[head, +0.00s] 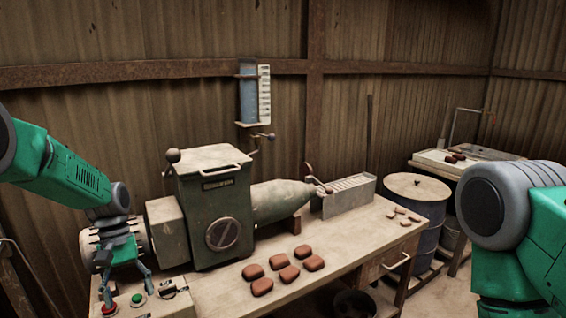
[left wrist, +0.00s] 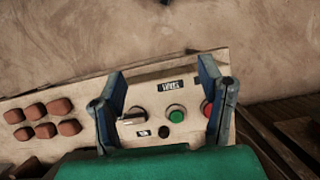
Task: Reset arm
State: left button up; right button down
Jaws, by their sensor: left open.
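My left arm (head: 70,175) reaches in from the left, bent downward at the wrist. My left gripper (head: 129,292) hangs open and empty over the control panel at the left end of the bench. In the left wrist view its two blue fingers (left wrist: 163,75) stand wide apart, with the panel's green button (left wrist: 176,111) and a switch (left wrist: 132,116) seen between them. The red button (left wrist: 207,108) is partly hidden by the right finger. My right arm (head: 510,215) shows at the right edge; its gripper is out of the picture.
The green press (head: 212,200) stands beside my left gripper on the bench (head: 345,255). Several brown tiles (head: 262,287) lie in front of it. A ribbed metal tray (head: 349,194) stands right of the press. A blue barrel (head: 424,225) and a second table (head: 432,160) are further right.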

pick_arm(q)
jog(key=s+d+f+m+t+y+b, duration=0.1)
jog(key=s+d+f, duration=0.1)
jog(key=s+f, duration=0.6)
jog(key=s+d+f+m+y+b, duration=0.15)
jog(key=s+f, duration=0.35)
jog(key=f, duration=0.7)
jog(key=s+d+f+m+t+b, duration=0.1)
jog(key=s+f+m, duration=0.1)
jog(key=s, duration=0.8)
jog(key=s+d+f+m+t+b, duration=0.1)
jog(key=s+f+m+t+b, duration=0.1)
jog(key=s, duration=0.8)
jog(key=shift+d+b, duration=0.15)
jog(key=shift+b, duration=0.15)
pick_arm(e)
notch_tip(320, 180, down, 6)
jog(key=shift+w+f, duration=0.2)
jog(key=shift+w, duration=0.1)
